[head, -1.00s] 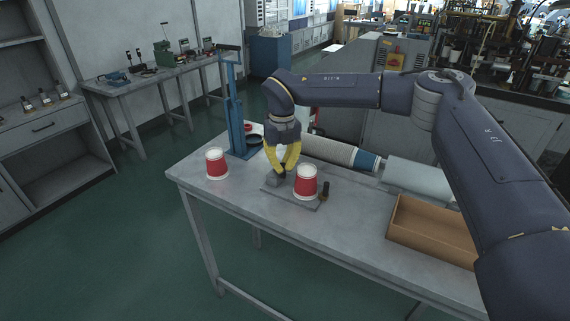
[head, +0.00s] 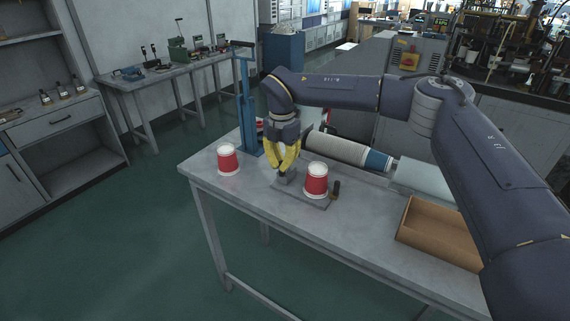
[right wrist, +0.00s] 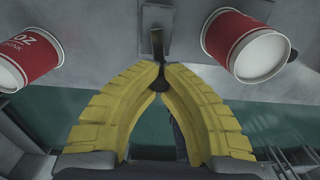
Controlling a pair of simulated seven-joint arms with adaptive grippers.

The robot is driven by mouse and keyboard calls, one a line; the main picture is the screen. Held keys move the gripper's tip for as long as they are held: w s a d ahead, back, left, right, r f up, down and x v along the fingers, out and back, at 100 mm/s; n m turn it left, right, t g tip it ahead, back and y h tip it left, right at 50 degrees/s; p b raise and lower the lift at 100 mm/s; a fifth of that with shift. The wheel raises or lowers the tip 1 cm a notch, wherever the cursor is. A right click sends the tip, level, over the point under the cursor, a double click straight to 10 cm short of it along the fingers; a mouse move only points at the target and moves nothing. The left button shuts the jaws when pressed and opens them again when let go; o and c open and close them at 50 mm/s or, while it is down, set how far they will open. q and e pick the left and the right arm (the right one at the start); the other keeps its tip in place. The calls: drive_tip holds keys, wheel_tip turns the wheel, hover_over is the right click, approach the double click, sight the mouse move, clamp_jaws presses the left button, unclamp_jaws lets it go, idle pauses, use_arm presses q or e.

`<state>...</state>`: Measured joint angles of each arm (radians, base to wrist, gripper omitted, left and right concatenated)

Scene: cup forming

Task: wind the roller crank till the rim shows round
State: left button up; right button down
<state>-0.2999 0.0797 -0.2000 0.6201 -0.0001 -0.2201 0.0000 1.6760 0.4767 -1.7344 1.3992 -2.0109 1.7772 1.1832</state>
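A red cup with white bands (head: 316,180) stands at a small grey fixture (head: 312,203) on the bench. A grey block (head: 287,179) sits on the fixture left of the cup. My right gripper (head: 284,174) points down over the block with yellow fingers drawn together. In the right wrist view, its fingertips (right wrist: 159,70) close around a thin dark crank handle (right wrist: 158,46) with a round knob (right wrist: 158,84). That cup's white end (right wrist: 262,55) shows at upper right. The fingers hide part of the handle, and fine rim detail is too small to tell. My left gripper is not in view.
A second red cup (head: 228,160) stands at the bench's left end, near a blue upright press (head: 246,110). A dark-handled tool (head: 335,189) is right of the fixture. An open brown tray (head: 438,232) and a large roll (head: 340,149) lie farther right and behind.

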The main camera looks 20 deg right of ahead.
drive_tip(key=shift+w+a+m, duration=0.1)
drive_tip(key=shift+a+m, duration=0.2)
drive_tip(key=shift+m, duration=0.5)
drive_tip(key=c, duration=1.3)
unclamp_jaws()
drive_tip(key=shift+w, duration=0.1)
wheel_tip(320, 180, up, 12)
drive_tip(key=shift+a, duration=0.1)
